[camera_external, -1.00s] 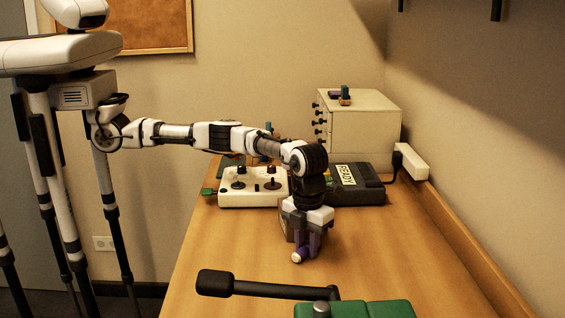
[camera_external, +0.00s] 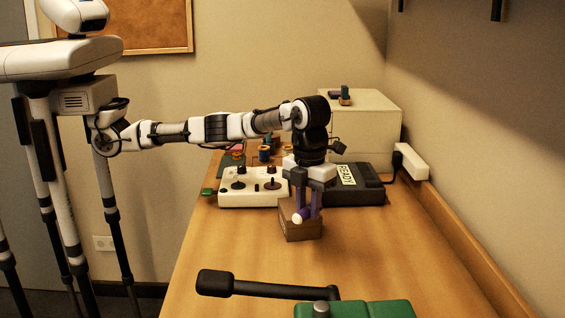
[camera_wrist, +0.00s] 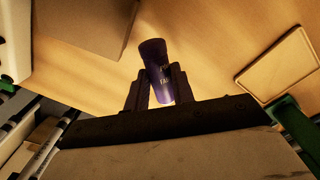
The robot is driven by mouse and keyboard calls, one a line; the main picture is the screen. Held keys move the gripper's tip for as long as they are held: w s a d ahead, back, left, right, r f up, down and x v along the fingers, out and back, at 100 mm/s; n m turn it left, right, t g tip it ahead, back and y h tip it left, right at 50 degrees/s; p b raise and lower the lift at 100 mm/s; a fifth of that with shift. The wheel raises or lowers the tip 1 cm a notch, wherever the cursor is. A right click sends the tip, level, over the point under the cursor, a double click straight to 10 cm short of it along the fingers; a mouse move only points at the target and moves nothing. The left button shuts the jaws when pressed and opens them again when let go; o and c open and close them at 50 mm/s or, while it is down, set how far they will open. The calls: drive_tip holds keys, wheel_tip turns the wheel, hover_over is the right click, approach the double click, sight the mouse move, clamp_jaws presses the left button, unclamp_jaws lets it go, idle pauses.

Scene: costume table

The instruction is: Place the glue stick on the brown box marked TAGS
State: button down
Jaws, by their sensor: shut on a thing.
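My gripper (camera_external: 308,208) points down and is shut on the glue stick (camera_external: 301,216), a purple tube with a pale end. The brown box (camera_external: 301,232) sits on the table just under and behind the glue stick in the external view. The stick overlaps the box's upper part there, and I cannot tell whether they touch. No TAGS mark is legible. In the wrist view the purple glue stick (camera_wrist: 155,68) stands between the two dark fingers, with small pale lettering on it. A brown block at the upper left of that view may be the box.
A white control box (camera_external: 252,198) with knobs and a black READY case (camera_external: 358,186) stand behind the brown box. A white drawer cabinet (camera_external: 372,125) is farther back. A green device (camera_external: 370,310) with a black lever (camera_external: 262,289) is in front. The table right of the box is clear.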

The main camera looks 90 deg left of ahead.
wheel_tip(320, 180, up, 9)
drive_tip(key=shift+r+p, duration=0.15)
drive_tip(key=shift+p, duration=0.45)
drive_tip(key=w+a+r+m+t+y, duration=0.2)
drive_tip(key=w+a+t+y, duration=0.1)
drive_tip(key=a, duration=0.2)
wheel_tip(320, 180, up, 6)
drive_tip(key=f+m+t+b, duration=0.15)
drive_tip(key=m+t, duration=0.45)
drive_tip(key=t, duration=0.9)
hover_over(292, 207)
drive_tip(key=r, duration=0.1)
wheel_tip(292, 207, down, 19)
drive_tip(key=p, duration=0.3)
drive_tip(key=shift+f, duration=0.1)
